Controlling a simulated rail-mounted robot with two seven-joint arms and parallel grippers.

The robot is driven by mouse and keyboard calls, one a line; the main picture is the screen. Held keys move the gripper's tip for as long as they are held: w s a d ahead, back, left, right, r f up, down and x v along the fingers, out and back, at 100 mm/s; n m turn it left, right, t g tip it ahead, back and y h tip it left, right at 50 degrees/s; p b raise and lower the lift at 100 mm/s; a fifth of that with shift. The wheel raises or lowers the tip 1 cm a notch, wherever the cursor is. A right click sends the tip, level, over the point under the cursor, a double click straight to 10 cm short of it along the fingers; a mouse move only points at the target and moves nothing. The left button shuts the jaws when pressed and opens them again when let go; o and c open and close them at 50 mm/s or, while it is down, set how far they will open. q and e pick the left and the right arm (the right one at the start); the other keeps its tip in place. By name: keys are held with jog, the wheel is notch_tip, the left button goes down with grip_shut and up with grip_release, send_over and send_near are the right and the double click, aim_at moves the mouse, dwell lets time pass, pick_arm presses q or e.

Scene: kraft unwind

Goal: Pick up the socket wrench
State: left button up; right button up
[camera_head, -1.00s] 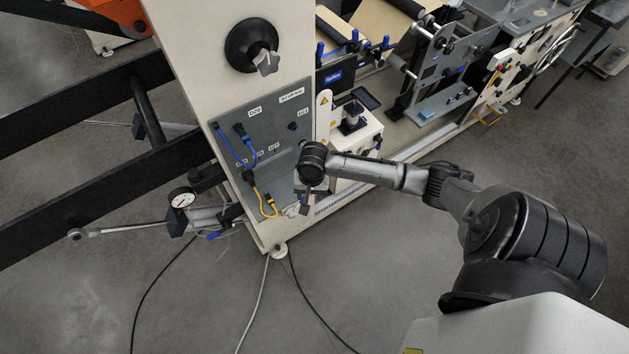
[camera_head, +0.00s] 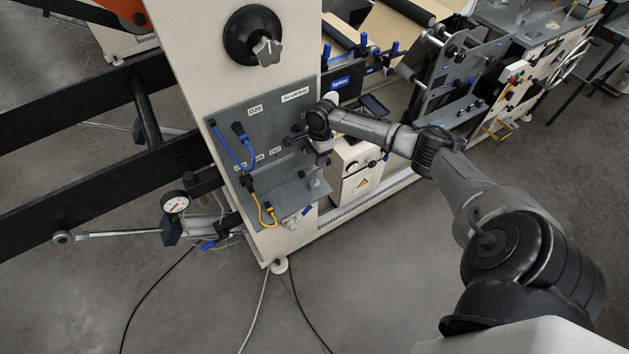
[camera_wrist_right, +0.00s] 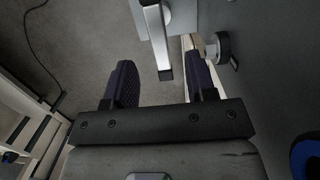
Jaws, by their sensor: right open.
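My right gripper (camera_head: 321,158) is beside the grey panel, above its lower ledge. In the right wrist view its two dark fingers (camera_wrist_right: 160,68) are apart. A silver bar with a dark square end (camera_wrist_right: 157,40) shows between and beyond the fingertips; it may be the socket wrench, but I cannot tell for sure. No grip on it shows. In the head view a small silver upright piece (camera_head: 318,184) shows just below the gripper, partly hidden by it. My left gripper is out of view.
A round gauge (camera_head: 176,202) and a silver rod with a ring end (camera_head: 110,234) are at left. A white box (camera_head: 352,172) stands close right of the gripper.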

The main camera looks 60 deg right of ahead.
aim_at(314, 167)
jog(key=shift+w+a+f+b, duration=0.1)
jog(key=shift+a+f+b, duration=0.1)
jog(key=shift+f, duration=1.4)
jog(key=shift+a+f+b, duration=0.15)
jog(key=shift+f, duration=1.4)
jog(key=shift+c, duration=0.2)
grip_shut()
